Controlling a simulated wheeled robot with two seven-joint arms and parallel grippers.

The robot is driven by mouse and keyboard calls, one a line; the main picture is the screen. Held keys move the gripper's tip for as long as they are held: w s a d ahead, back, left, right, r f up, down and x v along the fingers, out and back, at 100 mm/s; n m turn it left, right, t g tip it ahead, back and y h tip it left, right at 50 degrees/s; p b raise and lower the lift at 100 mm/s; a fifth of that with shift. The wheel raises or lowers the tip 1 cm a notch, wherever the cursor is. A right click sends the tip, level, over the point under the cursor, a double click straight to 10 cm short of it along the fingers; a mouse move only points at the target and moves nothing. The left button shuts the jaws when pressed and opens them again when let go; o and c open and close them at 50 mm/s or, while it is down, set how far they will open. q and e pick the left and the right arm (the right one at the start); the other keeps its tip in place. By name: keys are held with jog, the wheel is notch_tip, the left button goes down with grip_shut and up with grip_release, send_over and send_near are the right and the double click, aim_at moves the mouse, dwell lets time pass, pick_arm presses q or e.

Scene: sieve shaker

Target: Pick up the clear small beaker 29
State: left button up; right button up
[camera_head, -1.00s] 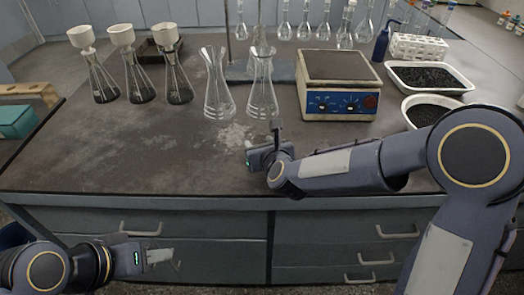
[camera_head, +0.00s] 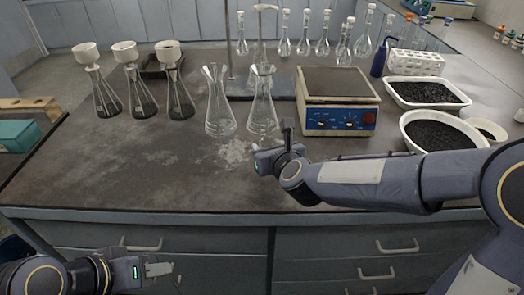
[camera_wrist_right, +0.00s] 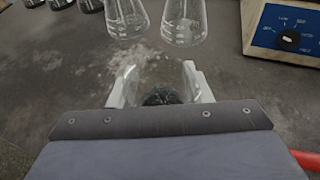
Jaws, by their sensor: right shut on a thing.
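My right gripper (camera_wrist_right: 160,88) is shut on a clear glass beaker (camera_wrist_right: 150,72), which shows between its pale fingers in the right wrist view. A dark round patch shows through the lower part of the beaker. In the head view my right gripper (camera_head: 265,158) is over the bench, in front of two clear conical flasks. I cannot make out the beaker there. My left gripper (camera_head: 159,269) is low at the left, in front of the drawers and away from the beaker. I cannot tell whether its fingers are open or shut.
Two empty conical flasks (camera_head: 220,118) stand beyond my right gripper. A hotplate (camera_head: 338,119) is to their right, with white trays of dark grains (camera_head: 426,93) further right. Several flasks with white funnels (camera_head: 138,92) stand at the left. The front left bench top (camera_head: 110,175) is clear.

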aim_at(278, 141)
jog(key=d+r, duration=0.1)
jog(key=s+d+r, duration=0.1)
jog(key=r, duration=0.1)
jog(key=shift+s+r+p, duration=0.2)
jog(key=shift+p, duration=0.2)
jog(key=s+d+r+p, duration=0.5)
jog(key=d+r, duration=0.2)
jog(key=r, duration=0.1)
jog(key=shift+d+r+p, duration=0.25)
jog(key=shift+r+p, duration=0.05)
jog(key=shift+r, duration=0.1)
dwell(0.4)
